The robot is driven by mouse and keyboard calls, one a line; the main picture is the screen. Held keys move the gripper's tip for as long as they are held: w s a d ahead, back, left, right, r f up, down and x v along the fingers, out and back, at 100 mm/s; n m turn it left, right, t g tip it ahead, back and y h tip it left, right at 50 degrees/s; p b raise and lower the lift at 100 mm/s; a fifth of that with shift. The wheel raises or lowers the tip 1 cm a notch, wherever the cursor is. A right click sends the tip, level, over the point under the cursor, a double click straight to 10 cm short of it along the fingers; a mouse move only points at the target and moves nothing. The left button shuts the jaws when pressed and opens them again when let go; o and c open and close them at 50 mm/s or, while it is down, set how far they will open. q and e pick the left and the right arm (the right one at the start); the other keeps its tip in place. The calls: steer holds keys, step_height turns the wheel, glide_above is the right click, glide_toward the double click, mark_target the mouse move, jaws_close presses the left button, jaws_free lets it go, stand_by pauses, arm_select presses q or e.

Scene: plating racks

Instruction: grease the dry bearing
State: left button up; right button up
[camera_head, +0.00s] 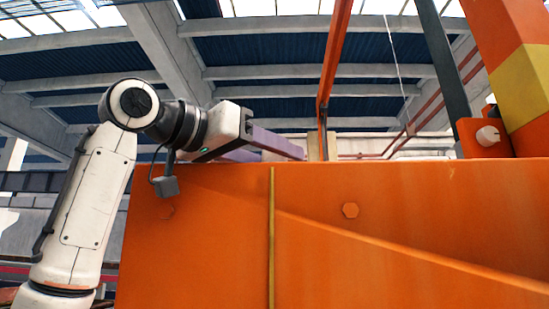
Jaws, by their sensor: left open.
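My left gripper (282,153) reaches in from the left along the top edge of a large orange panel (400,215). Its two purple-grey fingers point right and look apart, with nothing seen between them. The panel may hide part of the lower finger. I cannot make out a bearing for certain. A pale round bolt-like end (488,136) sits in an orange bracket at the right, well away from my left gripper. No grease tool shows. My right gripper is not in view.
A yellow-banded orange beam (524,85) and a dark bar (447,70) stand at right.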

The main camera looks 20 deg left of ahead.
arm_select(q)
steer(key=b+v, duration=0.2)
steer(key=v, duration=0.7)
steer(key=shift+s+a, duration=0.2)
steer(key=shift+s, duration=0.2)
